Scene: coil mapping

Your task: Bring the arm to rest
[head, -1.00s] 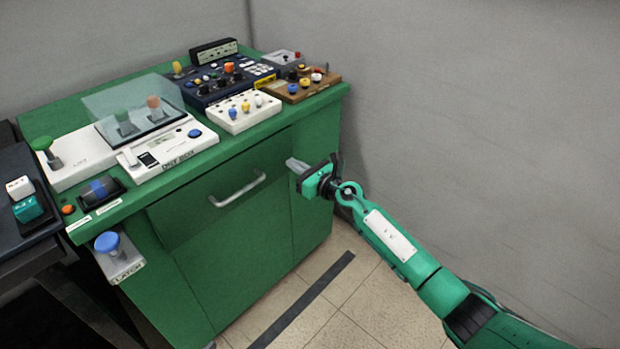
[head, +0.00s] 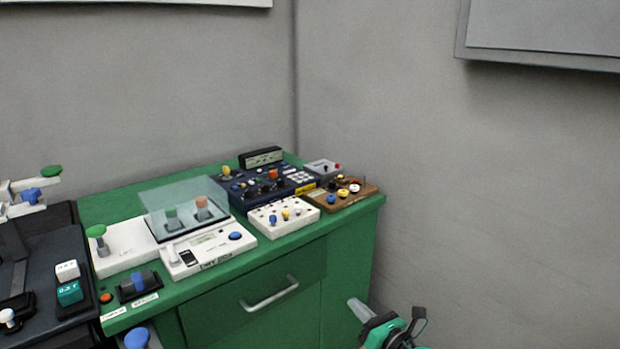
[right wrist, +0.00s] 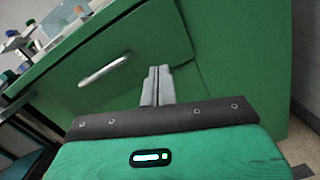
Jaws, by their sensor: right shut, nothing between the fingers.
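My right gripper (head: 358,308) is at the bottom right of the head view, beside the right front corner of the green cabinet (head: 335,270). In the right wrist view its two grey fingers (right wrist: 157,82) lie together, shut and empty, in front of the cabinet's green face. No contact with the cabinet can be made out. Most of my right arm is below the head view. My left gripper is not in view.
A silver drawer handle (head: 270,293) sticks out from the cabinet front. On top stand a white box with a clear cover (head: 183,207), a white knob box (head: 284,215), a dark blue control panel (head: 262,187) and a brown terminal board (head: 343,194). Grey walls stand behind.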

